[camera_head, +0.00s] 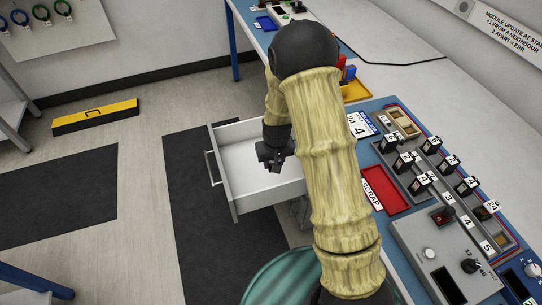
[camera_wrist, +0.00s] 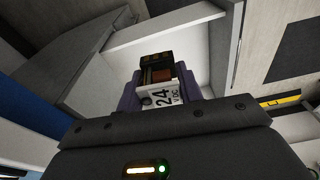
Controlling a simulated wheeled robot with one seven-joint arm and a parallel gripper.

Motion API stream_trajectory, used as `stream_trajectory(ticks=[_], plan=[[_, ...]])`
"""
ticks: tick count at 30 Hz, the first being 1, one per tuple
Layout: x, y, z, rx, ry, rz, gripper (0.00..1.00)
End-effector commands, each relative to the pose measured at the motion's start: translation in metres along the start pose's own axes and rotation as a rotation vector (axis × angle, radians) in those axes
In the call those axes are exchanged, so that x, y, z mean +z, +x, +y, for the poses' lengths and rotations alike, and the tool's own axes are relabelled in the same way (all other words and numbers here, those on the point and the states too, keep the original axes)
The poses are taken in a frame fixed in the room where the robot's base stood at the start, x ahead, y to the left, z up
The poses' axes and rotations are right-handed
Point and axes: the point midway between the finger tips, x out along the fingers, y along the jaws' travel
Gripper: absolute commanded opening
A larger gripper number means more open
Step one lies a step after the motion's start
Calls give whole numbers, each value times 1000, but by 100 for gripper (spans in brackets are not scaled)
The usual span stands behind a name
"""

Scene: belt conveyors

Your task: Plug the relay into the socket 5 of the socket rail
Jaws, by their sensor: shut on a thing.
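My gripper (camera_head: 274,158) hangs over the open white drawer in the head view. In the wrist view its purple fingers are shut on a relay (camera_wrist: 160,92), a small block with a white "24 VDC" label and a dark far end with coppery parts. I cannot make out the relay separately in the head view. The socket rail (camera_head: 497,227) runs along the blue bench at right, well away from my gripper. It carries several black relays with white labels. Number plates 3, 4 and 5 show at its near end; the socket 5 plate (camera_head: 487,246) is lowest.
The drawer (camera_head: 222,187) stands open below my gripper. On the bench are a red scrap tray (camera_head: 382,190), a yellow tray (camera_head: 355,91) and a grey control box (camera_head: 424,238) with knobs, near the rail. My arm hides part of the bench's edge.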

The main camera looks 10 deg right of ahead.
Motion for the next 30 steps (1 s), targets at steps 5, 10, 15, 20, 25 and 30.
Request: stream_trajectory(ticks=[5,10,15,20,25,30], plan=[[-2,-32,7,2,12,-2,16],[-2,-54,13,4,22,0,16],[-2,-76,19,6,34,-1,16],[-2,-97,24,7,43,-2,16],[-2,-119,29,8,54,-2,16],[-2,-142,34,9,64,0,16]])
